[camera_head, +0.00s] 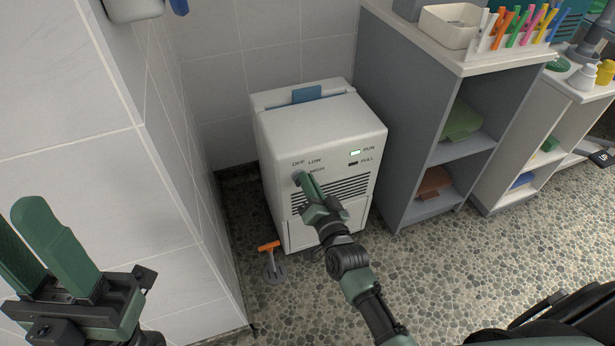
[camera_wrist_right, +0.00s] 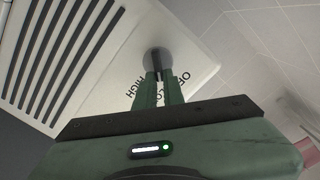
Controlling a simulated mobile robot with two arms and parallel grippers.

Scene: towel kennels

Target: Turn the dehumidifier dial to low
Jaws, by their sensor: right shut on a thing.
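The white dehumidifier (camera_head: 320,125) stands on the floor against the tiled wall. In the right wrist view the fingertips (camera_wrist_right: 158,80) close around the dial (camera_wrist_right: 158,58), with the labels to either side. The dial's pointer is hidden, so its setting cannot be told. My left gripper (camera_head: 38,235) is open and empty at the left.
The RUN light (camera_head: 355,153) is lit and the FULL light (camera_head: 353,164) is dark. A grey shelf unit (camera_head: 400,100) stands close on the right. A tiled wall corner (camera_head: 165,170) is on the left. An orange-handled tool (camera_head: 269,247) lies by the dehumidifier's base.

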